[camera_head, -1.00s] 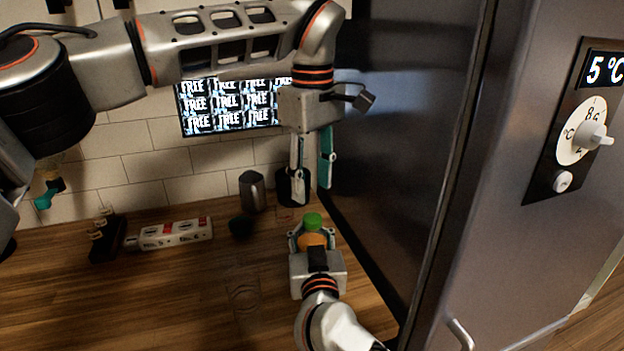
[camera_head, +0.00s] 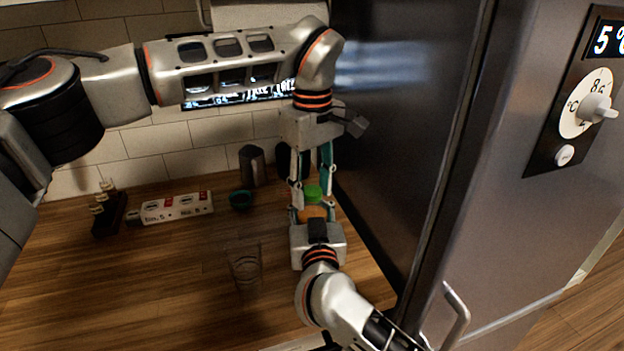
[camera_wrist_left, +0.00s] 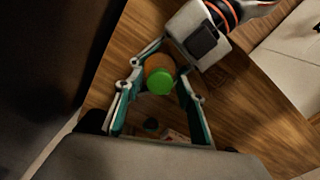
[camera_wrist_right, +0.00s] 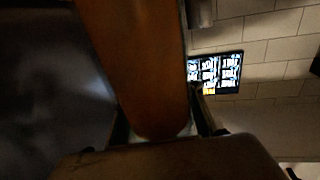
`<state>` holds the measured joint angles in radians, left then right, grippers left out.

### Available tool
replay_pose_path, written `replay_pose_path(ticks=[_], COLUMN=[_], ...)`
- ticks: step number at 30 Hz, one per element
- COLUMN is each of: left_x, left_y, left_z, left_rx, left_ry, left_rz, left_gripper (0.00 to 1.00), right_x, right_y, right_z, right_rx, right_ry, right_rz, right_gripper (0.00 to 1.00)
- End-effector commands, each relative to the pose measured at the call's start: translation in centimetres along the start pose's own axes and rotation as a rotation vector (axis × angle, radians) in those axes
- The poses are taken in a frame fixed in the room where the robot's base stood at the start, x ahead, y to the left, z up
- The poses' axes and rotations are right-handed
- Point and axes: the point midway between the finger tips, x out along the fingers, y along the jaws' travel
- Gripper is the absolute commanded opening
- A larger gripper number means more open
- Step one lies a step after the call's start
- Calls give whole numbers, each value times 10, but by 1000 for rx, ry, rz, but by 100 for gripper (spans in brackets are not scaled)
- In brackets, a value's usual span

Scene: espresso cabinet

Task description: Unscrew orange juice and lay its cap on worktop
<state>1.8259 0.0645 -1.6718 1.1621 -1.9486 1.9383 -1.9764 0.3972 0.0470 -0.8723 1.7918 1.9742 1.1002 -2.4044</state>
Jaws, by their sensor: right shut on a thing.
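The orange juice bottle (camera_head: 312,213) stands upright on the worktop (camera_head: 150,260), with its green cap (camera_head: 313,192) on top. My right gripper (camera_head: 316,215) is shut around the bottle's body from the front. In the right wrist view the orange bottle (camera_wrist_right: 140,70) fills the space between the fingers. My left gripper (camera_head: 311,183) points down from above, its fingers spread to either side of the cap. In the left wrist view the green cap (camera_wrist_left: 159,81) lies between the open fingers, with a gap on each side.
A steel fridge (camera_head: 400,130) stands close on the right. A dark grey jug (camera_head: 253,166), a teal bowl (camera_head: 241,200), a white labelled block (camera_head: 178,207) and a dark rack (camera_head: 108,214) are along the wall. A clear glass (camera_head: 244,266) stands left of the bottle.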

Motion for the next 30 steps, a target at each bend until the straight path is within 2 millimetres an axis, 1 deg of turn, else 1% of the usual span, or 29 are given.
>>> replay_pose_path(ticks=[1, 5, 6, 8, 9, 10, 14, 17, 20, 25, 26, 30], left_x=[0, 0, 0, 0, 0, 0, 0, 0, 0, 0, 0, 0], left_y=[0, 0, 0, 0, 0, 0, 0, 0, 0, 0, -1, -1], left_z=[0, 0, 0, 0, 0, 0, 0, 0, 0, 0, 0, 0], left_rx=[0, 0, 0, 0, 0, 0, -1, -35, -145, -441, -471, -458], left_ry=[0, 0, 0, 0, 0, 0, 0, 0, 0, 1, 0, 0], left_rz=[0, 0, 0, 0, 0, 0, -1, -1, -2, -1, -1, -1], left_gripper=[39, 39, 34, 18, 8, 0, 0, 0, 0, 0, 0, 0], right_x=[0, 0, 0, 0, 0, 0, 0, 0, 0, 0, 0, 0], right_y=[1, 1, 0, 0, 1, 1, 1, 1, 1, 1, 1, 1], right_z=[3, 3, 3, 3, 3, 3, 3, 3, 3, 3, 3, 3], right_rx=[-1, -1, -1, -1, -1, -1, -1, -1, -1, 0, 0, 0], right_ry=[-4, -4, -4, -4, -4, -5, -5, -5, -5, -5, -5, -5], right_rz=[1, 1, 1, 1, 1, 1, 1, 2, 2, 2, 2, 3], right_gripper=[0, 0, 0, 0, 0, 0, 0, 0, 0, 0, 0, 0])
